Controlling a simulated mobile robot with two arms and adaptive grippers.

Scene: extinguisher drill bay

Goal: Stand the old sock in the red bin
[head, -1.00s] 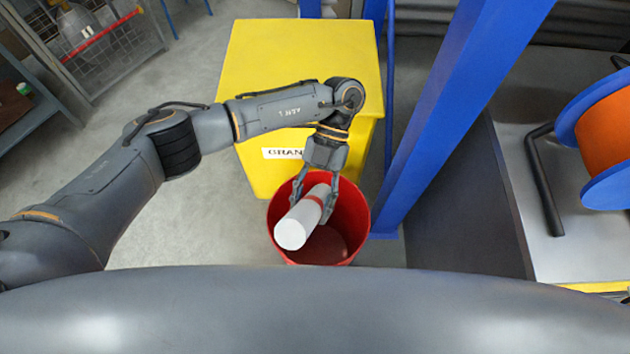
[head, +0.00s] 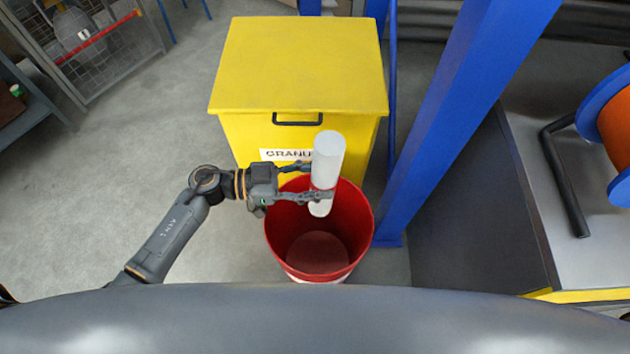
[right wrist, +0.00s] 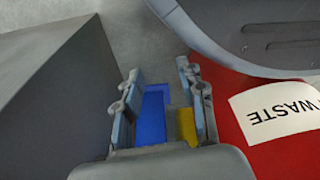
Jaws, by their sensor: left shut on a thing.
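I cannot tell how far down that end reaches. The red bin (head: 350,245) is round and open, with its floor in view and nothing seen inside. It also shows in the right wrist view (right wrist: 235,135) with a WASTE label. My right gripper (right wrist: 158,85) is open and empty beside it.
A yellow lidded box (head: 300,65) stands right behind the bin. A blue post (head: 455,110) rises close on the bin's right. A grey-topped bench (head: 575,260) with an orange reel is farther right. The floor left of the bin is clear.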

